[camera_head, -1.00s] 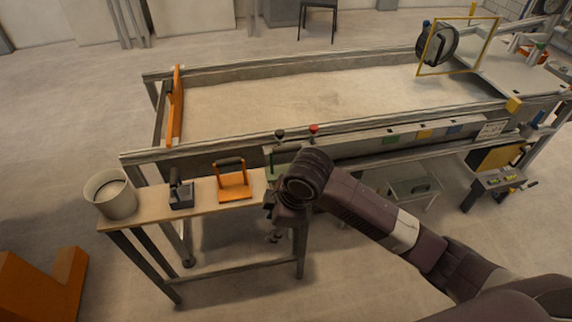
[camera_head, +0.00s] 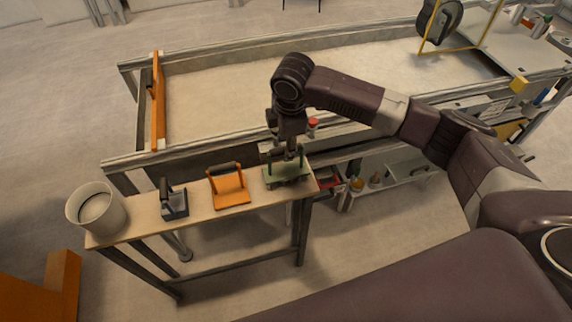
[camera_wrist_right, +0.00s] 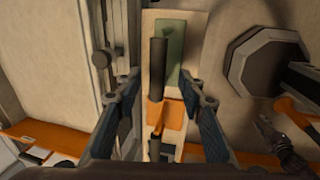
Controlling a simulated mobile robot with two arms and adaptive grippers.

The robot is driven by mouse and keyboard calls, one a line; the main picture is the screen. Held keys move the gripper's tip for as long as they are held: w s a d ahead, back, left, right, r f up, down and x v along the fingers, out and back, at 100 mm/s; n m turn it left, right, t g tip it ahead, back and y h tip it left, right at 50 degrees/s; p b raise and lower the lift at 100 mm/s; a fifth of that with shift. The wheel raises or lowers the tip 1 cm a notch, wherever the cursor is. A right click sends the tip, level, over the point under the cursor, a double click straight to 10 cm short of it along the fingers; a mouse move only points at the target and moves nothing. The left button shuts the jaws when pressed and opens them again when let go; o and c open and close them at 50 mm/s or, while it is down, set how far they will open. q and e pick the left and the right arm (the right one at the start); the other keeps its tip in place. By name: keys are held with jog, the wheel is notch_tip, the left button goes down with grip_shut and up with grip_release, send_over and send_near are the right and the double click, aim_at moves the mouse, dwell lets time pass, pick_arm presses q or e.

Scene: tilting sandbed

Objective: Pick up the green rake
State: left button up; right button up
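The green rake (camera_head: 287,172) lies at the right end of a narrow wooden bench (camera_head: 258,196). It also shows in the right wrist view (camera_wrist_right: 175,50), with its dark handle (camera_wrist_right: 157,65) upright in the picture. My right gripper (camera_head: 289,154) is just above the rake, pointing down. In the right wrist view its two fingers stand apart, with the handle between them in the picture, and I see no contact. Whether the fingers are level with the handle is unclear. A dark jointed part at the lower right of that view may be my left gripper; its fingers are unclear.
An orange tool (camera_head: 229,188), a dark grey tool (camera_head: 173,203) and a white bucket (camera_head: 97,209) stand along the bench to the left. The sandbed (camera_head: 230,86) lies behind, its metal rail (camera_head: 205,147) close behind the bench. A low shelf with small items is at right.

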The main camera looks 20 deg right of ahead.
jog(key=f, duration=0.2)
jog(key=w+f, duration=0.1)
jog(key=shift+w+f+p, duration=0.1)
jog(key=shift+f+p, duration=0.25)
jog(key=shift+f, duration=0.05)
jog(key=shift+r, duration=0.1)
jog(key=c, duration=0.8)
jog(key=shift+a, duration=0.1)
grip_shut()
